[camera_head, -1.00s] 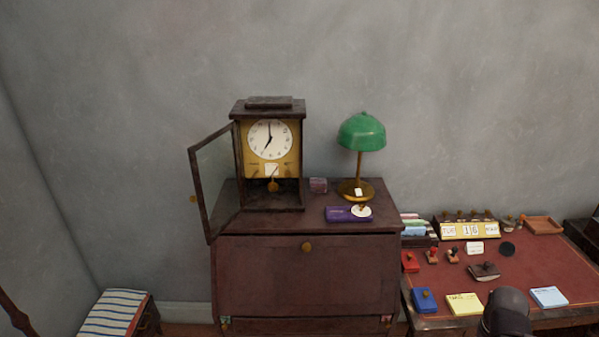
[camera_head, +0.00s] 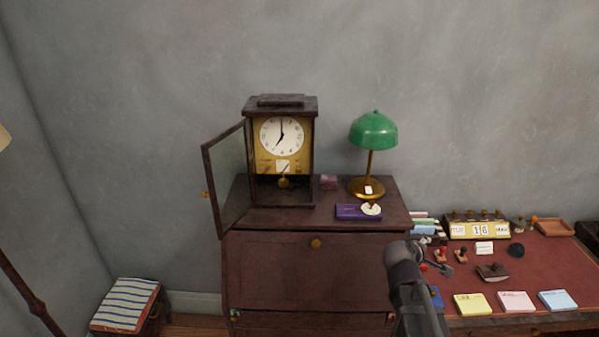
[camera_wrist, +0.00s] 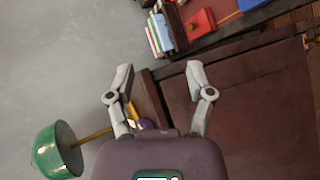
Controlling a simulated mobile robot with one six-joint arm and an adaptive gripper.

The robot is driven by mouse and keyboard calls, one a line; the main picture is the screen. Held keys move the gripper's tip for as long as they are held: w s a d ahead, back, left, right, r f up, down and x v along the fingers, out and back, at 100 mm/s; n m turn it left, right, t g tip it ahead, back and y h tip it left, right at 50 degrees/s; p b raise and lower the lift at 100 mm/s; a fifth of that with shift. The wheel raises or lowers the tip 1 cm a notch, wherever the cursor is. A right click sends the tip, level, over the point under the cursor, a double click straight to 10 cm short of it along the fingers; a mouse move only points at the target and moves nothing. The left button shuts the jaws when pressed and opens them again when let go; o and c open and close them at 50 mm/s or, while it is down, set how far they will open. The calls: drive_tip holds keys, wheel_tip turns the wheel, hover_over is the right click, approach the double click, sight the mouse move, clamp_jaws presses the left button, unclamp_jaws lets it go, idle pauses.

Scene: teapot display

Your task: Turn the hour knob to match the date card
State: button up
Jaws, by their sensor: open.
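The wooden clock (camera_head: 281,136) stands on a dark red cabinet with its glass door (camera_head: 227,175) swung open to the left. Its white dial points to about seven o'clock. I cannot make out an hour knob for certain. A flip calendar (camera_head: 479,230) with knobs on top stands on the desk at right; its cards read roughly TUE, 16, MAR. My gripper (camera_head: 435,256) is at the cabinet's right side, low and away from the clock. In the wrist view my gripper (camera_wrist: 159,68) is open and empty.
A striped-topped stool (camera_head: 125,305) stands at lower left.

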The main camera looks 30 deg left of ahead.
drive_tip(key=s+a+r+n+t+y, duration=0.1)
drive_tip(key=a+r+n+t+y, duration=0.15)
drive_tip(key=a+n, duration=0.45)
drive_tip(key=s+a+r+n+t+y, duration=0.1)
drive_tip(key=a+r+n+t+y, duration=0.2)
drive_tip(key=a, duration=0.9)
drive_tip(key=n+g+y+p, duration=0.1)
drive_tip(key=n+g+y, duration=0.1)
drive_tip(key=n+y, duration=0.65)
approach(298, 172)
drive_tip(key=shift+n+t+h, duration=0.25)
drive_tip(key=shift+n+h, duration=0.5)
drive_tip(key=shift+h, duration=0.05)
drive_tip(key=s, duration=0.2)
drive_tip(key=s+d, duration=0.1)
drive_tip(key=s, duration=0.1)
drive_tip(key=shift+d+r, duration=0.15)
drive_tip(key=shift+r, duration=0.1)
drive_tip(key=x, duration=1.3)
drive_tip(key=shift+w, duration=0.35)
clamp_jaws()
